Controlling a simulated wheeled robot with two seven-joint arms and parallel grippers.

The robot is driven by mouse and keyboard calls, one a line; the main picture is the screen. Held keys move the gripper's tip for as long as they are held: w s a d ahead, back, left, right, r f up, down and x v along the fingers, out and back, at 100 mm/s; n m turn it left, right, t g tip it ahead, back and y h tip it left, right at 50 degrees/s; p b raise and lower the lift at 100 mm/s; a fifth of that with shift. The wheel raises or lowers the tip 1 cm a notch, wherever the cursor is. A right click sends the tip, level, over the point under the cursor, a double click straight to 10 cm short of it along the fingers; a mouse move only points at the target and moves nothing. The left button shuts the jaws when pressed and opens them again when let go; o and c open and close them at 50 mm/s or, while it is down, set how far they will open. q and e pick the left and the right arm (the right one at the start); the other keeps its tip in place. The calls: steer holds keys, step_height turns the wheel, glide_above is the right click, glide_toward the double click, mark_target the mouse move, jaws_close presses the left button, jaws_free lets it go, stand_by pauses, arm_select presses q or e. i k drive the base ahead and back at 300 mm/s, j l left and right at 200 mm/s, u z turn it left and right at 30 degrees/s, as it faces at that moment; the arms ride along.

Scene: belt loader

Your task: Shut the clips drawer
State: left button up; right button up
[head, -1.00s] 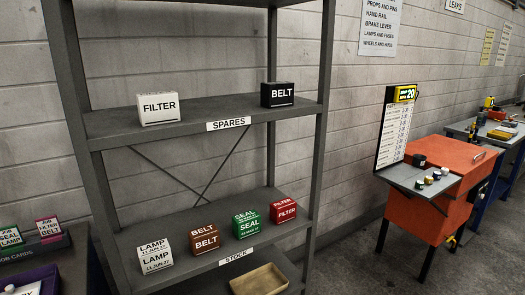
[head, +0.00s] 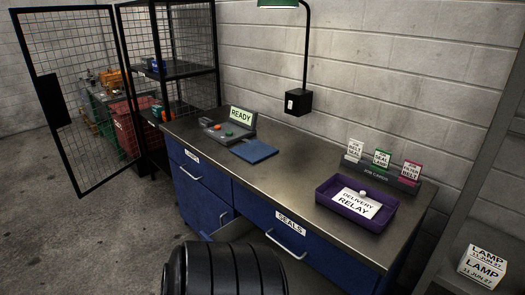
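The desk (head: 300,172) has blue drawers in its front. The upper left drawer (head: 198,178) has a small label that I cannot read clearly. A lower left drawer (head: 202,208) has a bar handle. The right drawer (head: 325,254) is labelled SEALS and looks shut. Below and left of the SEALS label, a pale grey surface (head: 232,230) looks like the inside of a drawer that stands open. Its front and label are hidden, so I cannot tell whether it is the clips drawer. Neither gripper is in view.
A black ribbed rounded shape (head: 225,272) blocks the bottom middle. A mesh cabinet (head: 180,62) stands at the left with its mesh door (head: 80,115) swung open. A purple tray (head: 328,200) and a job card holder (head: 375,173) are on the desk. The floor at left is clear.

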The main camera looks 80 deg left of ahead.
mark_target(303, 279)
steer(key=u, duration=2.65)
